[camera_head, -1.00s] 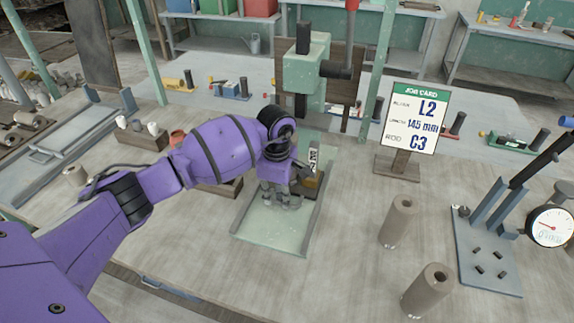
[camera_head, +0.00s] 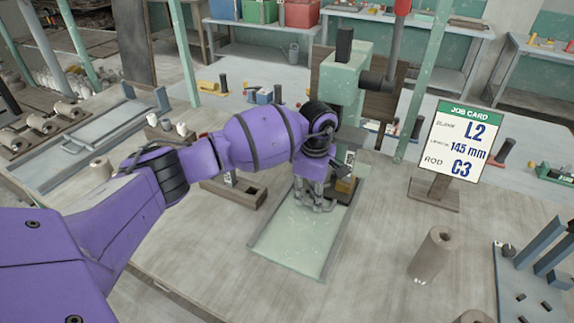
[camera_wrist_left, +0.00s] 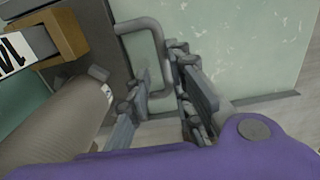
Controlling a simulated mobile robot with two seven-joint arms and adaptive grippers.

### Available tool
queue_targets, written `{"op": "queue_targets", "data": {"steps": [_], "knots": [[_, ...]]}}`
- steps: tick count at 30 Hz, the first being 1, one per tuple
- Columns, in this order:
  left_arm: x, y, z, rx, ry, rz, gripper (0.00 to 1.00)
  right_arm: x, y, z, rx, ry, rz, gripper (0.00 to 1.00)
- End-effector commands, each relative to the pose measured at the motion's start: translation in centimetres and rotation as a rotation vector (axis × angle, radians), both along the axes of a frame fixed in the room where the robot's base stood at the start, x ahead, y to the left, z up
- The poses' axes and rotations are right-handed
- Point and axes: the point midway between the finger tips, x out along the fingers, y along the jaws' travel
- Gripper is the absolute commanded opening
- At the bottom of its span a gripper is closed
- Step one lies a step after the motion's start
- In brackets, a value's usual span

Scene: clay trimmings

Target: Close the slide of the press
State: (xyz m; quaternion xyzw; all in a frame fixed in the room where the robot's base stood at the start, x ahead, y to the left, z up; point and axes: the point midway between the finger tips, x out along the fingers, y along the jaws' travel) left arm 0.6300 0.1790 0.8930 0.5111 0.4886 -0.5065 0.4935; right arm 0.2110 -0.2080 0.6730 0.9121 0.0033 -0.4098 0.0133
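The press (camera_head: 345,75) has a pale green column and stands at the back of the bench. A pale green bed plate (camera_head: 290,245) extends forward from it. A dark slide (camera_wrist_left: 95,20) with a grey U-shaped handle (camera_wrist_left: 158,48) shows in the left wrist view. My left gripper (camera_head: 313,203) is low over the back of the bed plate, in front of the press. In the left wrist view its fingers (camera_wrist_left: 160,100) are apart, with the handle's outer bar between them; I cannot tell whether they touch it. My right gripper is out of view.
A brown block with a label (camera_wrist_left: 65,30) and a grey-brown cylinder (camera_wrist_left: 60,120) are close beside the fingers. The job card (camera_head: 457,140) stands to the right, with a clay cylinder (camera_head: 433,255) in front.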

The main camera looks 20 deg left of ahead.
Motion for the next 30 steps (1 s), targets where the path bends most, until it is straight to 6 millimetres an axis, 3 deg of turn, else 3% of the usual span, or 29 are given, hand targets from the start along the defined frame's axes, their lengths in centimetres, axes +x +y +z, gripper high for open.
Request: {"op": "queue_targets", "data": {"steps": [5, 13, 24, 30], "knots": [[0.0, -0.1, 0.2, 0.0, 0.0, 0.0, 0.26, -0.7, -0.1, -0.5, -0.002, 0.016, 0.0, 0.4], [0.0, 0.0, 0.9, 0.0, 0.001, 0.001, 0.26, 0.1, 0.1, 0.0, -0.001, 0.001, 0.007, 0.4], [0.1, -0.1, 8.3, 0.001, -0.002, 0.0, 0.26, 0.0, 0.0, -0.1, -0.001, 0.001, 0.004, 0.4], [0.1, -0.1, 11.2, 0.001, 0.0, 0.0, 0.26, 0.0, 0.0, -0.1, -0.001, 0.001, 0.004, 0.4]]}}
